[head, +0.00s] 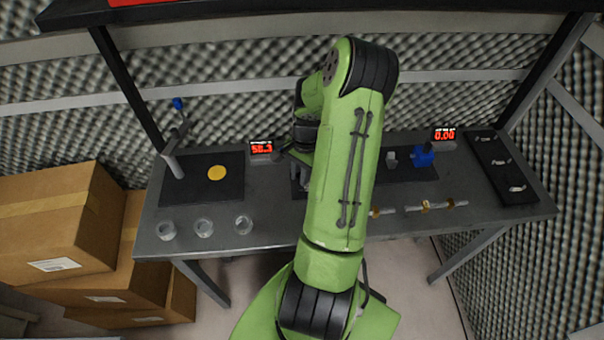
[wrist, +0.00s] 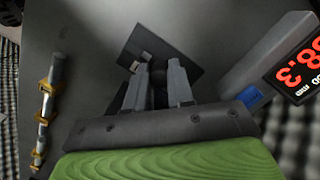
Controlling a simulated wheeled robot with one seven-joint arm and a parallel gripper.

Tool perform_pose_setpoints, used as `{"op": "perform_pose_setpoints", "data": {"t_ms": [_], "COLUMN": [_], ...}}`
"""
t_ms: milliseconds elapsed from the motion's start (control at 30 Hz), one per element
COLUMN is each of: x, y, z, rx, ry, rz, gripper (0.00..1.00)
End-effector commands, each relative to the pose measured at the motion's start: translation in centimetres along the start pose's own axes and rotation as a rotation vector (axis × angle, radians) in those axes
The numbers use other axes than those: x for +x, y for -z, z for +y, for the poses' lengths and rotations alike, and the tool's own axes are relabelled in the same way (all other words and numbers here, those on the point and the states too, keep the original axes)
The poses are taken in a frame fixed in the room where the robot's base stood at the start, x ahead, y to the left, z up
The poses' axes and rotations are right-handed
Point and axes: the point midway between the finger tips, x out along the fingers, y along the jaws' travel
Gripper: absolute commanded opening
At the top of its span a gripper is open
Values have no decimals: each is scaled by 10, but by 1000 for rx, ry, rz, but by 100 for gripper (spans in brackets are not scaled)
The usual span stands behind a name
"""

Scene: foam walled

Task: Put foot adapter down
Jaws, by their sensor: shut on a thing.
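My gripper (wrist: 160,72) reaches down over a small dark plate (wrist: 187,52) on the grey table in the wrist view. Its two grey fingers are closed on a small dark piece (wrist: 160,88) between them, which I take to be the foot adapter. The fingers hide most of it, and I cannot tell whether it touches the plate. In the head view my gripper (head: 303,172) shows only in part at the table's middle, behind my green arm, and the held piece cannot be made out.
Cardboard boxes (head: 60,225) stand at left.

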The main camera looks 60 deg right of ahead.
Motion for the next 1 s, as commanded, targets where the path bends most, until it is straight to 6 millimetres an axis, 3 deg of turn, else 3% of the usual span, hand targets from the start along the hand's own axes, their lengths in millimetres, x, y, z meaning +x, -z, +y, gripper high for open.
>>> {"op": "perform_pose_setpoints", "data": {"t_ms": [300, 333, 467, 767, 867, 1000], "x": [3, 2, 2, -1, -14, -52], "y": [1, 1, 1, 0, 1, 2], "z": [-1, -1, 0, 0, -1, -1], "rx": [-1, -1, -1, -1, 0, 0], "ry": [2, 2, 2, 2, 4, 5], "rz": [2, 2, 2, 2, 7, 10], "gripper": [0, 27, 47, 48, 48, 48]}}
